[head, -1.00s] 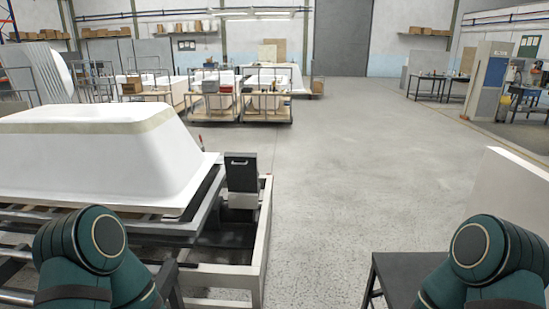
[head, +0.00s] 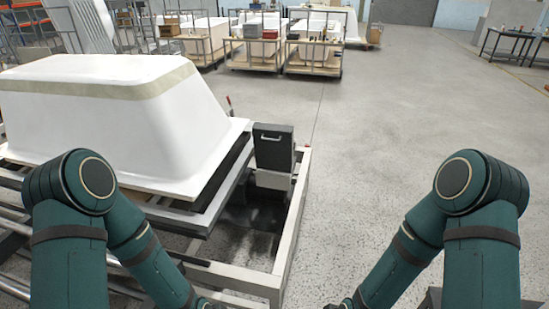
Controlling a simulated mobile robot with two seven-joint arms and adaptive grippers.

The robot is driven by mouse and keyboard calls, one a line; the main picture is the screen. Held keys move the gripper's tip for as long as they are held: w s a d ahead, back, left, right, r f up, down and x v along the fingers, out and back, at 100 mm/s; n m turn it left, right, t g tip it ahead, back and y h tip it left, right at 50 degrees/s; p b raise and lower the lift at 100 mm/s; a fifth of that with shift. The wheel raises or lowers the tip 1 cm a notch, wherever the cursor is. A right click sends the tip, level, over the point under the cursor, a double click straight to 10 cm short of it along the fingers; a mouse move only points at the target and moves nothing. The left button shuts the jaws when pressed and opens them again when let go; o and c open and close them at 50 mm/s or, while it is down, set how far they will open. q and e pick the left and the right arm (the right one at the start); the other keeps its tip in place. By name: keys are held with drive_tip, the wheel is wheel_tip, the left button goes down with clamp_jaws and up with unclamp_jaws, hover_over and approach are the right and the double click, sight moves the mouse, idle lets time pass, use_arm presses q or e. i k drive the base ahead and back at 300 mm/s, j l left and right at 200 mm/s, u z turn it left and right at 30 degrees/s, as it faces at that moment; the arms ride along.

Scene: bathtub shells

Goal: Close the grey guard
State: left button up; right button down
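A dark grey panel with a pale bar handle, which looks like the grey guard (head: 273,146), stands upright at the far right part of the machine frame (head: 291,217) in the head view. It sits above a pale block, beside the dark open bay (head: 248,215) in the frame. Both my arms reach down to the bottom edge of the view, one on each side. Only dark bits at the arm ends show there, and the fingers of both grippers are out of view. Neither arm touches the panel.
A large white bathtub shell (head: 120,115) lies upside down on the frame, left of the panel. Carts (head: 254,52) with shells stand farther back. Open concrete floor (head: 400,120) lies to the right. A dark table (head: 505,40) stands at the far right.

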sight(273, 143)
drive_tip(key=i+l+z, duration=0.15)
drive_tip(key=i, duration=0.2)
drive_tip(key=i+l+z, duration=0.1)
drive_tip(key=i+z, duration=0.6)
drive_tip(key=i, duration=1.4)
drive_tip(key=i+l+u, duration=0.15)
drive_tip(key=i, duration=0.4)
drive_tip(key=i+l+u, duration=0.15)
drive_tip(key=i, duration=0.4)
drive_tip(key=i+u, duration=0.1)
drive_tip(key=u, duration=0.9)
